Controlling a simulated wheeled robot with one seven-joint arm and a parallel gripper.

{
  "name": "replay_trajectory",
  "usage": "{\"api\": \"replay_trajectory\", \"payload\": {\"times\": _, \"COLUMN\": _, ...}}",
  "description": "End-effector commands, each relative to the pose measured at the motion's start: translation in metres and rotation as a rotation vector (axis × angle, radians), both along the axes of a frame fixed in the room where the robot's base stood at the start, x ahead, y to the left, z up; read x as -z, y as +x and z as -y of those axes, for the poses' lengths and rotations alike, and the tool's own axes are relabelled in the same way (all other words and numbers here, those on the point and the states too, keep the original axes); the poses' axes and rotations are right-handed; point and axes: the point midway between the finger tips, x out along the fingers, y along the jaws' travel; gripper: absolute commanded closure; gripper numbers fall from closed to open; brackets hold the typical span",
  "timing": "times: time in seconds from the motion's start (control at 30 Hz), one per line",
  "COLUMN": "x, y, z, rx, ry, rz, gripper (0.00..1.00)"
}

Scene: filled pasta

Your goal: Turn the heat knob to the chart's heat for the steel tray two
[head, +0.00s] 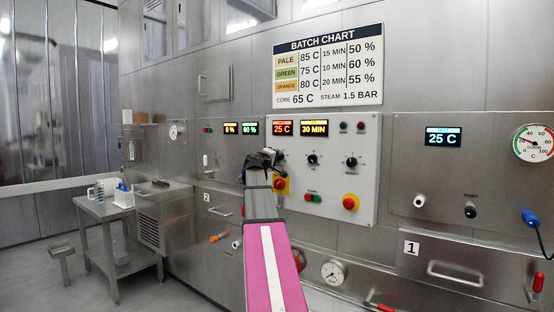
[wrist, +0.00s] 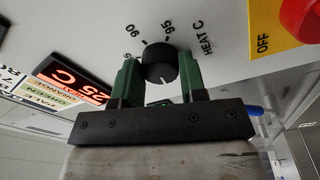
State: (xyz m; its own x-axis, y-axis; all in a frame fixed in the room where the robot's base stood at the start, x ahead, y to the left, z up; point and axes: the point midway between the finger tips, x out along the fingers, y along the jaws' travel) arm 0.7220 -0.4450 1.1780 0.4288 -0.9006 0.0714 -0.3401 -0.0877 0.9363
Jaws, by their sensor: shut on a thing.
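The heat knob (wrist: 160,62) is a black dial on the pale panel, marked HEAT C, with numbers around it that are partly hidden. My gripper (wrist: 160,85) has its green fingers shut on the knob from both sides. In the head view my gripper (head: 264,160) is at the panel's left edge and hides the knob. A small pale mark shows on the knob's lower edge. The batch chart (head: 328,66) reads pale 85 C, green 75 C, orange 80 C. The red display (head: 282,128) reads 25 C. I cannot make out steel tray two or its contents.
Two more black knobs (head: 312,160) and (head: 351,162) sit right of my gripper. A red stop button (head: 350,202) is below them. A red switch on a yellow OFF plate (wrist: 270,28) is close to my gripper.

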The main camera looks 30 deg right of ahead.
Motion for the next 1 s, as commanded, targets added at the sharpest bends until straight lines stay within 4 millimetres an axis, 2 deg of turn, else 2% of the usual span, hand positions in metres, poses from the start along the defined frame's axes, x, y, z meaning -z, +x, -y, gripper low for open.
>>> {"api": "replay_trajectory", "payload": {"times": 0.13, "x": 0.001, "y": -0.001, "z": 0.0, "rx": 0.003, "ry": 0.001, "rz": -0.002, "gripper": 0.85}}
{"api": "replay_trajectory", "payload": {"times": 0.17, "x": 0.001, "y": -0.001, "z": 0.0, "rx": 0.002, "ry": 0.001, "rz": -0.002, "gripper": 0.52}}
{"api": "replay_trajectory", "payload": {"times": 0.2, "x": 0.001, "y": -0.001, "z": 0.0, "rx": 0.002, "ry": 0.001, "rz": -0.002, "gripper": 0.39}}
{"api": "replay_trajectory", "payload": {"times": 0.23, "x": 0.001, "y": -0.001, "z": 0.0, "rx": 0.002, "ry": 0.001, "rz": -0.002, "gripper": 0.36}}
{"api": "replay_trajectory", "payload": {"times": 0.5, "x": 0.0, "y": -0.001, "z": -0.001, "rx": 0.001, "ry": -0.001, "rz": -0.002, "gripper": 0.36}}
{"api": "replay_trajectory", "payload": {"times": 0.63, "x": 0.001, "y": -0.005, "z": -0.009, "rx": 0.0, "ry": -0.001, "rz": -0.002, "gripper": 0.36}}
{"api": "replay_trajectory", "payload": {"times": 1.0, "x": 0.007, "y": -0.035, "z": -0.068, "rx": 0.0, "ry": 0.0, "rz": -0.001, "gripper": 0.36}}
